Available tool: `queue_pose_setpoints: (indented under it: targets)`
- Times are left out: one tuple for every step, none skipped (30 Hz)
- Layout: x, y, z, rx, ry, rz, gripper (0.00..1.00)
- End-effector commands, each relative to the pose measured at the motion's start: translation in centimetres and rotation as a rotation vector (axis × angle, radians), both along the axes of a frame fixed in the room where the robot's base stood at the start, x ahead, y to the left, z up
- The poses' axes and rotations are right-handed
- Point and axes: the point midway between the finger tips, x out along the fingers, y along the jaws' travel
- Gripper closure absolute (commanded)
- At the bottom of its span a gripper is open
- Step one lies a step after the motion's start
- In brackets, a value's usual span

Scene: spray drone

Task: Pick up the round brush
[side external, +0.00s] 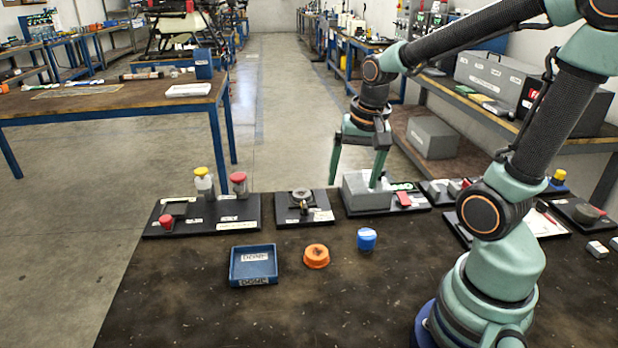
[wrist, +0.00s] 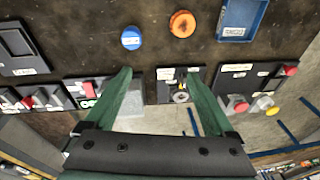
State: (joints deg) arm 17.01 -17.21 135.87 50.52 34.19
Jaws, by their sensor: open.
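A low, round orange piece (side external: 316,256) with a dark brown patch on top lies on the dark bench top. It may be the round brush, but I cannot make out bristles; it also shows at the top of the wrist view (wrist: 182,24). A round blue piece (side external: 366,239) with a white label stands to its right, and shows in the wrist view (wrist: 131,38). My gripper (side external: 354,182) points down with its fingers spread, by the grey box at the back of the bench, apart from both pieces. It is empty between its fingertips in the wrist view (wrist: 158,72).
A blue tray (side external: 253,276) sits left of the orange piece. Black boards with fittings line the bench's back edge, one with red and yellow knobs (side external: 202,216). The grey box (side external: 366,196) stands there too. The bench front is clear.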

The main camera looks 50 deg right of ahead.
Motion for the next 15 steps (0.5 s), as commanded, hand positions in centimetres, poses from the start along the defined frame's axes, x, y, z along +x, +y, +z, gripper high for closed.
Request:
queue_pose_setpoints:
  targets:
    - [-0.3, -1.4, -1.2, 0.027, 0.041, -0.118, 0.11]
    - [-0.5, -2.0, -1.8, 0.040, 0.060, -0.183, 0.11]
    - [-0.8, -2.7, -2.6, 0.055, 0.083, -0.263, 0.11]
    - [-1.0, -3.2, -3.0, 0.065, 0.097, -0.319, 0.11]
    - [-1.2, -3.7, -3.5, 0.074, 0.111, -0.368, 0.11]
    - [-1.4, -4.1, -4.0, 0.083, 0.127, -0.425, 0.11]
    - [-1.6, -4.5, -4.3, 0.089, 0.135, -0.462, 0.11]
    - [-1.7, -4.7, -4.6, 0.094, 0.144, -0.491, 0.11]
    - [-1.8, -5.0, -4.8, 0.099, 0.151, -0.522, 0.11]
    - [-1.9, -5.1, -5.0, 0.102, 0.155, -0.540, 0.11]
    - [-2.0, -5.2, -5.2, 0.104, 0.160, -0.552, 0.11]
    - [-2.0, -5.3, -5.5, 0.105, 0.163, -0.564, 0.11]
    - [-2.1, -5.3, -5.8, 0.106, 0.165, -0.568, 0.11]
    - [-2.1, -5.3, -6.2, 0.106, 0.166, -0.570, 0.11]
    - [-2.1, -5.2, -6.7, 0.106, 0.167, -0.569, 0.11]
